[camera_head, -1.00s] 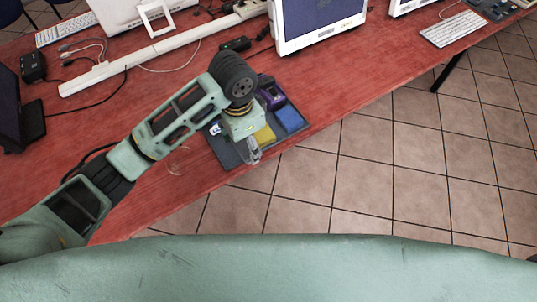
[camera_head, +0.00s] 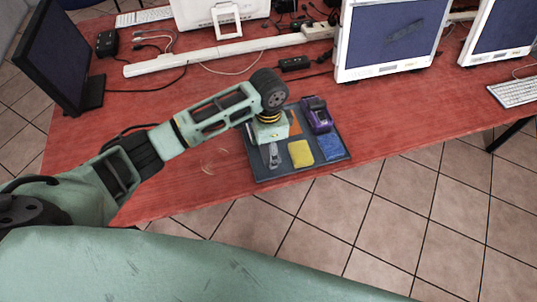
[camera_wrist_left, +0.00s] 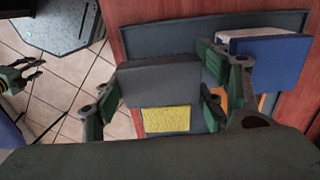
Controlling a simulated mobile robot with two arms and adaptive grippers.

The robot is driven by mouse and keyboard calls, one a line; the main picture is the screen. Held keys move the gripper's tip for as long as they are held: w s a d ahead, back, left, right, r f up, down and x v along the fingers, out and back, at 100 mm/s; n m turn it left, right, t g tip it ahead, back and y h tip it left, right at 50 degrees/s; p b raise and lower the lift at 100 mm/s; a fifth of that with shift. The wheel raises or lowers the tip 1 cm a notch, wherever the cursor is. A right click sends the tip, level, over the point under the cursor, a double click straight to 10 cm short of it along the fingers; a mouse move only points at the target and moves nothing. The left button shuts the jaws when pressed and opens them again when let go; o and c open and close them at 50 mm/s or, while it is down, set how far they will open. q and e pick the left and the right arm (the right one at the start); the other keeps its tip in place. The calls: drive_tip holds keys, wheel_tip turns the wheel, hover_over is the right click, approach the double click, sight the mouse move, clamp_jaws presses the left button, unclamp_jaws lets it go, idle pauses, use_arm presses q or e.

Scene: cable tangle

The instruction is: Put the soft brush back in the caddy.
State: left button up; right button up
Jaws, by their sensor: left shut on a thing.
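The caddy (camera_head: 262,171) is a dark grey tray near the table's front edge; it also shows in the left wrist view (camera_wrist_left: 145,42). My left gripper (camera_head: 272,155) is over its left part, pointing down; in the wrist view its fingers (camera_wrist_left: 205,90) stand apart around a held thing. The head view hides most of what it holds. My right gripper (camera_wrist_left: 22,75) is at the wrist view's left edge, fingers apart and empty.
In the caddy lie a yellow sponge (camera_head: 301,152), a blue pad (camera_head: 332,148) and an orange piece (camera_head: 294,122). A purple object (camera_head: 316,115) stands at the back right. Monitors (camera_head: 388,40) and cables lie behind. The table left of the caddy is clear.

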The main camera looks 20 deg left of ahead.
sight(268, 157)
use_arm(q)
drive_tip(key=shift+f, duration=1.95)
drive_tip(key=shift+f, duration=0.15)
drive_tip(key=o, duration=1.1)
wheel_tip(268, 157, up, 12)
drive_tip(key=shift+r, duration=0.2)
